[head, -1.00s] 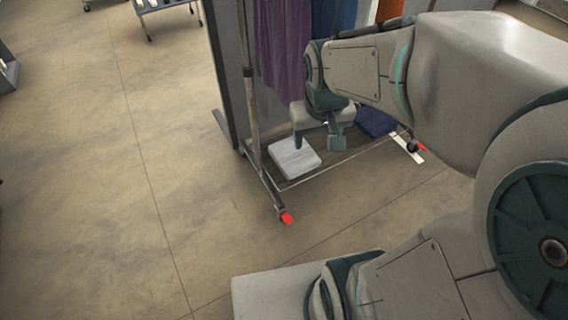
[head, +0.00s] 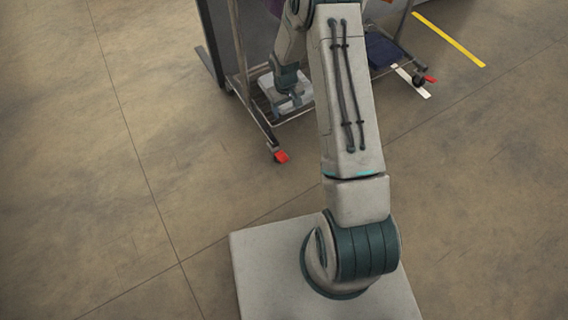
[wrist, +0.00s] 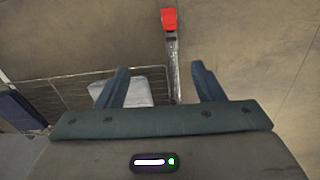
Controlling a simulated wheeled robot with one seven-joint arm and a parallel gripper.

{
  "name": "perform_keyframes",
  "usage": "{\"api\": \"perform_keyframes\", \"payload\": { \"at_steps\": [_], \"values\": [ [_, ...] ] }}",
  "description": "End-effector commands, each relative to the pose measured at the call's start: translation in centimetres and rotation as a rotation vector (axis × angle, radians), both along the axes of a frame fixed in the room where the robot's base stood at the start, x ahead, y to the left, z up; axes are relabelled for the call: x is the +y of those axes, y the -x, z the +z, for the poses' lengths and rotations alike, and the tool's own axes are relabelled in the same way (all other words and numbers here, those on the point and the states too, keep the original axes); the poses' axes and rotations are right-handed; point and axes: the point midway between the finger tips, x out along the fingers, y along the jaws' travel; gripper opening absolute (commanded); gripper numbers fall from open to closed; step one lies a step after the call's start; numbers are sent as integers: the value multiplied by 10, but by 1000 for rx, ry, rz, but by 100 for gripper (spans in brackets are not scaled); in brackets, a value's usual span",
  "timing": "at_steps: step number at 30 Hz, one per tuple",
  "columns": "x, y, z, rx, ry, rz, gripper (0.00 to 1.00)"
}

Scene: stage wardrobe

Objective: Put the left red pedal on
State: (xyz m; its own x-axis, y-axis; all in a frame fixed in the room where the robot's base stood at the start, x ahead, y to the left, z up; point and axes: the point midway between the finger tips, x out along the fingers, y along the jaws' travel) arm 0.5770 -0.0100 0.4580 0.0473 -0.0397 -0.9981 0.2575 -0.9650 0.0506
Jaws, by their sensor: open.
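The left red pedal (head: 281,156) sits at the near foot of the rolling rack's left end, low by the floor. It also shows in the wrist view (wrist: 169,20), at the top, ahead of my fingers. I cannot tell whether it is pressed down or raised. My gripper (head: 289,104) is open and empty, up and slightly right of the pedal in the head view, above the rack's left end. In the wrist view my fingers (wrist: 160,88) are spread, with the pedal's leg running between them. They appear clear of the pedal.
A second red pedal (head: 430,79) is at the rack's right foot. A pale box (head: 268,84) and a dark blue one (head: 385,50) lie on the rack's low shelf. The rack's upright post (head: 238,50) stands left of my gripper. Floor before the rack is clear.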

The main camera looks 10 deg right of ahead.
Motion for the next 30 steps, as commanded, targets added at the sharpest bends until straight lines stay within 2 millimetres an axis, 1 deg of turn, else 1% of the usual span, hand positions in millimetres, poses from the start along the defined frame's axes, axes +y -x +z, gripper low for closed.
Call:
{"api": "perform_keyframes", "payload": {
  "at_steps": [1,2,3,6,9,12,17,20,30],
  "values": [
    [1,0,-47,17,-7,9,62],
    [2,-1,-64,20,-10,14,62],
    [2,-1,-87,26,-14,21,62],
    [4,0,-133,36,-24,36,62],
    [6,3,-166,44,-31,45,62],
    [7,4,-184,47,-36,50,62],
    [7,6,-200,49,-39,54,62],
    [7,6,-214,50,-38,54,62],
    [7,6,-287,50,-38,53,62]
  ]
}}
